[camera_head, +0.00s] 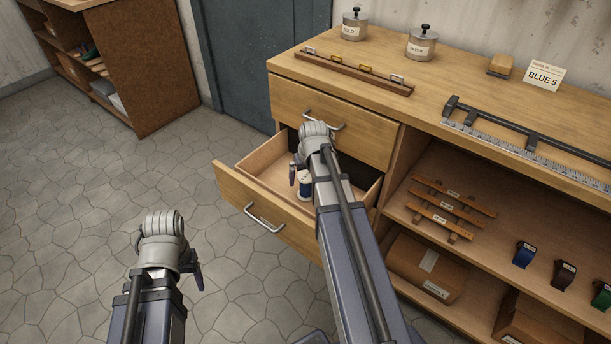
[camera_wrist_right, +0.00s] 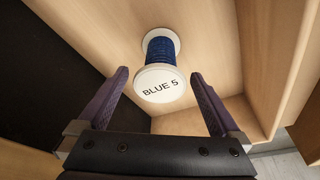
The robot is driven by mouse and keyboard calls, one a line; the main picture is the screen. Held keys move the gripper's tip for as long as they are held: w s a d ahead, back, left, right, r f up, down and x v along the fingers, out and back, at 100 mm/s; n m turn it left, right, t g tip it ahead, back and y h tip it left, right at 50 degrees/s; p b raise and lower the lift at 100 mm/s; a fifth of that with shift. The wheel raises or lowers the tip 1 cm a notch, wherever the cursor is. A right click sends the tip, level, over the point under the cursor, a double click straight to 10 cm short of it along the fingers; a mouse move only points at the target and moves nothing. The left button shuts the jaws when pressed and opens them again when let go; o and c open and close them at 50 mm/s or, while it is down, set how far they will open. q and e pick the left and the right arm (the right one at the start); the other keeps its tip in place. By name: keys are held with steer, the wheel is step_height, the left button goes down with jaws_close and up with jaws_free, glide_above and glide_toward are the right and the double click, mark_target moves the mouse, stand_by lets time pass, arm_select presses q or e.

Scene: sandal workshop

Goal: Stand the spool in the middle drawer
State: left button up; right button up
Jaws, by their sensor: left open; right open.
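The blue spool (camera_head: 305,188) with white ends stands upright on the floor of the open drawer (camera_head: 234,192), partly hidden by my right arm in the head view. In the right wrist view the spool (camera_wrist_right: 161,48) shows its "BLUE 5" end towards the camera, with its far end on the drawer floor. My right gripper (camera_wrist_right: 159,73) is open above the drawer. Its two fingers are spread to either side of the spool's near end, with gaps on both sides. My left gripper (camera_head: 197,277) is open and empty over the floor, left of the drawer; its fingers are partly hidden.
A closed drawer (camera_head: 290,101) is above the open one. The bench top bears two lidded tins, a wooden rack, a brush, a "BLUE 5" card (camera_head: 544,74) and a long ruler. Open shelves (camera_head: 480,262) to the right hold boxes and straps. The floor at left is clear.

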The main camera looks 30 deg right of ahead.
steer(key=p+v, duration=0.8)
steer(key=v, duration=0.1)
steer(key=shift+r, duration=0.15)
stand_by(0.9)
